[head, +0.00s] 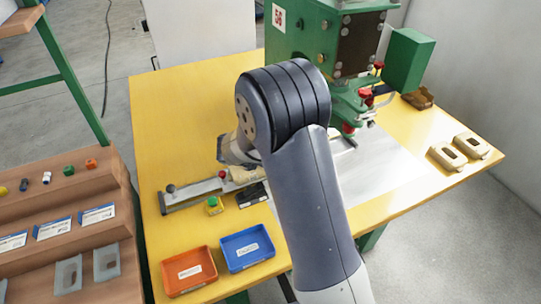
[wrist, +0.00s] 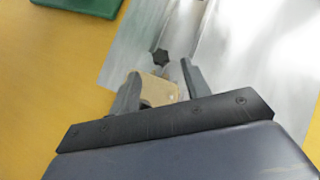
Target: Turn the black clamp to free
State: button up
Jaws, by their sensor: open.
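My gripper (wrist: 158,72) is open in the wrist view, its two dark fingers apart. A black star-shaped knob (wrist: 160,57) shows just beyond the fingertips, above a grey metal surface; it may belong to the black clamp, but I cannot tell its position. A tan block (wrist: 160,88) shows between the fingers; I cannot tell whether they touch it. In the head view my arm covers most of the gripper and the middle of the grey rail (head: 190,195). A dark round knob (head: 170,188) stands at the rail's left end, and a red knob (head: 222,174) farther right.
The green machine (head: 290,35) with red knobs stands at the back of the yellow table (head: 185,110). Two beige parts (head: 472,145) rest at right. The table's back left is clear.

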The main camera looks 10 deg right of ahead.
jog(key=shift+x, duration=2.2)
jog(key=shift+c, duration=0.3)
jog(key=c, duration=0.9)
